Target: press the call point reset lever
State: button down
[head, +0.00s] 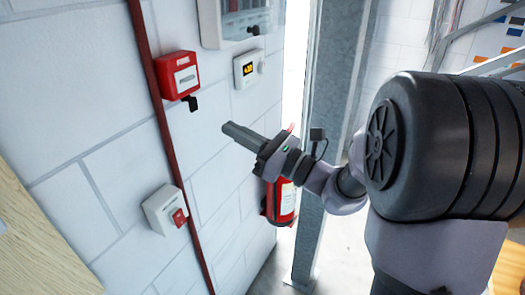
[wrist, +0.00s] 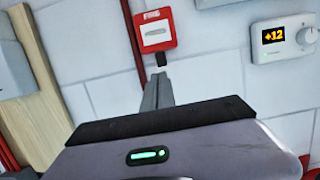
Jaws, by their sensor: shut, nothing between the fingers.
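The red fire call point (head: 177,75) is mounted on the white block wall, and it also shows in the wrist view (wrist: 153,32). A small black reset lever (head: 192,103) sticks out under its lower edge. In the wrist view the lever (wrist: 161,59) shows just beyond my fingertips. My gripper (head: 228,127) is shut and empty. In the head view its tips are to the right of the lever and a little lower. In the wrist view the fingers (wrist: 156,84) point up toward the lever. I cannot tell whether they touch it.
A thermostat (head: 249,68) and a panel box (head: 236,20) hang right of the call point. A white box with a red switch (head: 164,209) is below. A red pipe (head: 165,130) runs down the wall. A fire extinguisher (head: 281,201) stands behind my gripper by a metal post (head: 332,90).

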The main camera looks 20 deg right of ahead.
jog(key=v, duration=0.3)
jog(key=f+v, duration=0.1)
jog(key=v, duration=0.1)
jog(key=shift+w+d+f, duration=0.1)
jog(key=shift+w, duration=0.1)
